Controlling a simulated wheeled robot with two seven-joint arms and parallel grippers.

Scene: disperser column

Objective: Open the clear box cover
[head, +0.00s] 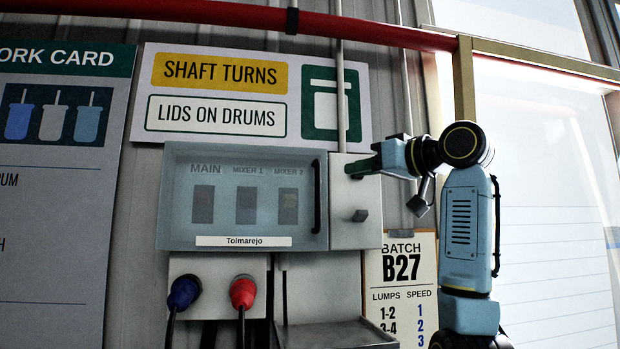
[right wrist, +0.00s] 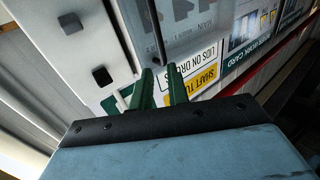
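The clear box cover (head: 215,175) is shut over three switches labelled MAIN, MIXER 1 and MIXER 2. Its upright black handle (head: 317,195) is on the right edge. My right gripper (head: 356,169) has green fingers and is just right of the handle's upper part, in front of the grey panel beside the cover. In the right wrist view, the fingers (right wrist: 160,72) are apart with nothing held between them. The handle (right wrist: 155,28) shows just beyond the tips, its near end lined up with the gap. I cannot tell how far off it is. My left gripper is not in view.
The grey side panel (head: 345,235) has a dark square knob (head: 360,215); two knobs show in the right wrist view. Blue (head: 184,291) and red (head: 243,291) plugs with cables sit below the box. A grey tray (head: 335,335) juts out below right.

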